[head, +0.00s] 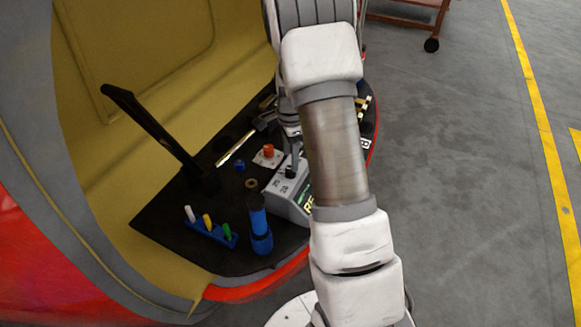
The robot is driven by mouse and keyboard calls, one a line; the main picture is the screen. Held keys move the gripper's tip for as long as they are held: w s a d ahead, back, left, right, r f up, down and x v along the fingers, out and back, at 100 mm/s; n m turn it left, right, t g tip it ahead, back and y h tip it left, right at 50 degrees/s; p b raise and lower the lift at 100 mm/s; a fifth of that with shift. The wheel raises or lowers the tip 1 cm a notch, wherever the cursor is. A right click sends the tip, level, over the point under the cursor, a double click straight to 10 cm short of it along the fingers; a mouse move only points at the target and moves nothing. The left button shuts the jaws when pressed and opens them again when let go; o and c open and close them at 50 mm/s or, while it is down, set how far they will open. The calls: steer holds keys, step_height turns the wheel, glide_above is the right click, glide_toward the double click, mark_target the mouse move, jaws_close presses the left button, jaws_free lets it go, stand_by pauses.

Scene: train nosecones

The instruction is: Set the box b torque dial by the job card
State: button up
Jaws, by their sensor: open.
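A grey box (285,200) with dark numbers and partly covered green lettering stands on the black work surface, left of my arm. I cannot read which box letter it carries. A dark round knob (290,173) sits on its top, by the numbers. My gripper (292,150) is just above and behind the knob, pointing down, and mostly hidden by my arm. It is open; whether a finger touches the knob cannot be told. The dial's exact setting is too small to read. I cannot make out a job card.
A blue cylinder (259,225) and a blue holder (210,233) with white, yellow and green pieces stand in front. A red knob on a white plate (268,156) lies behind. A black upright lever (150,128) rises at left.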

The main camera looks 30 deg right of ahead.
mark_target(291, 172)
steer(key=shift+f, duration=2.15)
steer(key=shift+c, duration=0.4)
jaws_close()
